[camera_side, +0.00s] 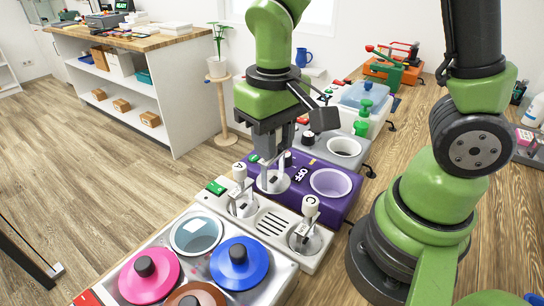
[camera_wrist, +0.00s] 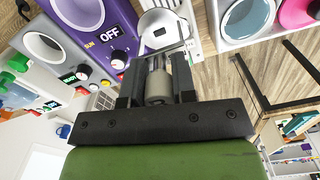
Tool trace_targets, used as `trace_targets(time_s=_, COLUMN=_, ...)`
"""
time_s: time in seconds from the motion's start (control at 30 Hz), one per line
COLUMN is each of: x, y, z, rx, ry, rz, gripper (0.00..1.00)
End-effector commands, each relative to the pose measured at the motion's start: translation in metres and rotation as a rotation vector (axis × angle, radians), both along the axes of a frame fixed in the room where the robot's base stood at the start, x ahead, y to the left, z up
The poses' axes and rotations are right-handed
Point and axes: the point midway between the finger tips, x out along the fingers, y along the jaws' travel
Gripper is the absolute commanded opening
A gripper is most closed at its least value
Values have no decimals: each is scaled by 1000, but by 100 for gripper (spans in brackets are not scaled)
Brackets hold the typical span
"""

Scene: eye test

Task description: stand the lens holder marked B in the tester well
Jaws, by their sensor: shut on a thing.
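My gripper (camera_side: 268,160) is shut on a lens holder, with its pale grip (camera_wrist: 158,86) between the fingers in the wrist view. The held holder's round lower part (camera_side: 272,181) hangs below the fingers in the side view, near the purple tester's left front edge. I cannot read its mark. The purple tester (camera_side: 315,207), with an OFF display, has an open round well (camera_side: 330,183) to the right of the held holder. The well also shows at left in the wrist view (camera_wrist: 40,50). Holders marked A (camera_side: 239,172) and C (camera_side: 310,206) stand in the white rack.
The white rack (camera_side: 272,222) has a slotted grille between A and C. In front is a metal tray (camera_side: 170,262) with pink, blue and brown knobbed lids. Behind the tester is a pale unit with another round well (camera_side: 344,146), and green-knobbed items (camera_side: 361,128).

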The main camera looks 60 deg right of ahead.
Motion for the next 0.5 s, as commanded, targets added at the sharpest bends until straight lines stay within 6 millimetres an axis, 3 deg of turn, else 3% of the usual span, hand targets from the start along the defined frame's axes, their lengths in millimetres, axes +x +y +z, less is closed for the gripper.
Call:
trace_targets(time_s=0.17, x=15, y=-47, z=0, rx=0, ry=2, rz=-18, gripper=0)
trace_targets(time_s=0.3, x=21, y=-101, z=-2, rx=0, ry=0, rz=-21, gripper=0)
trace_targets(time_s=0.5, x=7, y=-177, z=-5, rx=0, ry=1, rz=-19, gripper=0)
